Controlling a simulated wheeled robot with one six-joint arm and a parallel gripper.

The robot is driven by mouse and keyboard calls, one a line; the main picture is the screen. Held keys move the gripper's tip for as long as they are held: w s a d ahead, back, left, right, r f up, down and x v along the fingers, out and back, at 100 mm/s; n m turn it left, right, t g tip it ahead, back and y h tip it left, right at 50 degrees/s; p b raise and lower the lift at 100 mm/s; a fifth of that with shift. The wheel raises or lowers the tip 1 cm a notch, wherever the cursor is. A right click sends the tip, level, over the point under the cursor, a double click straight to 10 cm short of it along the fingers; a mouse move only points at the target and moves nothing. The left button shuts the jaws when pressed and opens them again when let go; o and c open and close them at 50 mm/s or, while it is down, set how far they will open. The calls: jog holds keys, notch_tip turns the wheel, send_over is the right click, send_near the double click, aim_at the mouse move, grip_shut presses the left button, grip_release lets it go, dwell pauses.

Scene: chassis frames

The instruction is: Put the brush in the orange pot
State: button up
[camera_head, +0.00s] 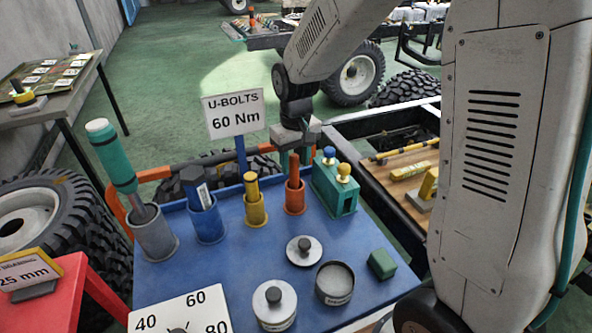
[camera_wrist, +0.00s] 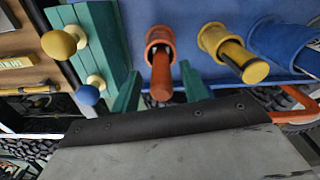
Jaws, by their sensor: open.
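The orange pot (camera_head: 295,200) stands on the blue tray (camera_head: 190,275) between the yellow pot and the green stand. A reddish-brown handle (camera_head: 294,166), which I take to be the brush, rises from it roughly upright; no bristles show. In the wrist view the handle (camera_wrist: 161,85) points out of the orange pot (camera_wrist: 158,38) and lies between my two green fingers. My gripper (camera_head: 295,145) is open just above the pot, one finger on each side of the handle. A gap shows on both sides in the wrist view (camera_wrist: 160,72).
Yellow (camera_head: 256,210), blue (camera_head: 207,222) and grey (camera_head: 155,235) pots hold upright tools to the left. A green stand (camera_head: 335,192) with round knobs is close on the right. A U-BOLTS sign (camera_head: 234,113) stands behind; tins (camera_head: 274,305) and a green block (camera_head: 382,264) are in front.

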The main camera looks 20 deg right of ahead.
notch_tip(320, 180, up, 8)
jog(key=shift+f, duration=0.1)
jog(key=shift+s+r, duration=0.15)
jog(key=shift+r, duration=0.3)
jog(key=s+d+r+m, duration=0.1)
jog(key=s+r, duration=0.2)
jog(key=s, duration=1)
jog(key=s+d+r+t, duration=0.1)
jog(key=s+d+r, duration=0.1)
jog(key=s, duration=1.2)
jog(key=shift+s+r+m, duration=0.25)
jog(key=shift+r+m, duration=0.15)
jog(key=shift+r, duration=0.05)
